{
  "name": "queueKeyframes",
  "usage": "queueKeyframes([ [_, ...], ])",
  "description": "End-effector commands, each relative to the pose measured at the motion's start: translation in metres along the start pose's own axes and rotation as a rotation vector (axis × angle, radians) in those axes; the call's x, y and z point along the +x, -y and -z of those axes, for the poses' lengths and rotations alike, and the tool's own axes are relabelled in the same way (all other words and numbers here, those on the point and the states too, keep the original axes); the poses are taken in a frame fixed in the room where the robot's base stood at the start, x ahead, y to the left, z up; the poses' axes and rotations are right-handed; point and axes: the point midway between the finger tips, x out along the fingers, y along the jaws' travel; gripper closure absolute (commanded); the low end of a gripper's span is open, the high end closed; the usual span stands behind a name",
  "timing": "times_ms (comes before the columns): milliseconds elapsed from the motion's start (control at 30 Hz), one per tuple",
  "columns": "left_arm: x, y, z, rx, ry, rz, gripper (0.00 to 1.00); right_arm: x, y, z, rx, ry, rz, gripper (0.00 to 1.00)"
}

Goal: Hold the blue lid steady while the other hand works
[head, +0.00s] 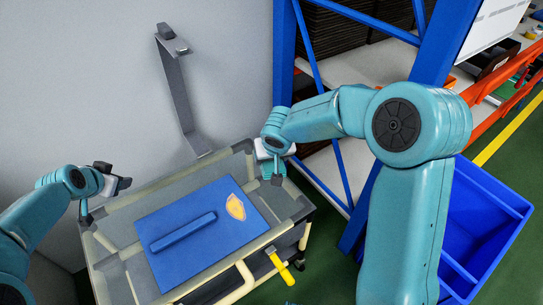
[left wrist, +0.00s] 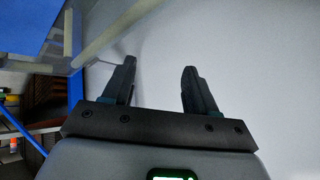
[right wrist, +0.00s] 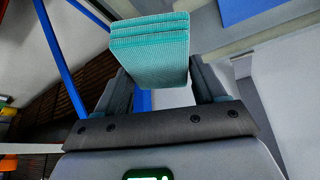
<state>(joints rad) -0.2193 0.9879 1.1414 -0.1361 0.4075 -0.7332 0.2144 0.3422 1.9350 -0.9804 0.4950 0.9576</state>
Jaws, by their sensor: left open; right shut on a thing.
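The blue lid (head: 185,255), a flat board with a raised bar and a yellow shield mark, lies on the grey cart (head: 130,213). My left gripper (head: 122,183) is at the cart's left back corner, apart from the lid. In the left wrist view my left gripper (left wrist: 157,82) is open and empty. My right gripper (head: 274,162) is above the cart's right back side, beyond the lid's edge. In the right wrist view my right gripper (right wrist: 165,85) is shut on a teal ribbed block (right wrist: 150,45). Neither gripper touches the lid.
A grey bracket-like stand (head: 180,95) rises behind the cart by the wall. A yellow-handled tool (head: 280,267) hangs at the cart's front right. A blue rack post (head: 284,60) and shelves stand at the back right. A blue bin (head: 490,215) is at the right.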

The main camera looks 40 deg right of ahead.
Motion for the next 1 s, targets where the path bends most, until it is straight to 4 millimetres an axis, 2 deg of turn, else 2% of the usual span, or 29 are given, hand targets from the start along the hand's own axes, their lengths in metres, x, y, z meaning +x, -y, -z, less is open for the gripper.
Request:
queueKeyframes([
  [33, 0.0, -0.028, 0.012, 0.072, 0.044, -0.063, 0.43, 0.0, 0.0, 0.0, 0.0, 0.0, 0.0, 0.68],
  [200, -0.016, -0.116, 0.029, 0.326, 0.241, -0.272, 0.43, 0.0, 0.0, 0.0, 0.0, 0.0, 0.0, 0.68],
  [300, -0.034, -0.156, 0.032, 0.459, 0.354, -0.368, 0.43, 0.0, 0.0, 0.0, 0.0, 0.0, 0.0, 0.68],
  [400, -0.051, -0.183, 0.032, 0.556, 0.446, -0.435, 0.43, 0.0, 0.0, 0.0, 0.0, 0.0, 0.0, 0.68],
  [533, -0.067, -0.201, 0.031, 0.627, 0.522, -0.483, 0.43, 0.0, 0.0, 0.0, 0.0, 0.0, 0.0, 0.68],
  [667, -0.07, -0.207, 0.028, 0.651, 0.55, -0.502, 0.43, 0.0, 0.0, 0.0, 0.0, 0.0, 0.0, 0.68],
  [767, -0.064, -0.21, 0.022, 0.651, 0.554, -0.504, 0.43, 0.0, 0.0, 0.0, 0.0, 0.0, 0.0, 0.68],
  [1000, -0.035, -0.219, -0.002, 0.649, 0.554, -0.504, 0.43, 0.0, 0.0, 0.0, 0.0, 0.0, 0.0, 0.69],
])
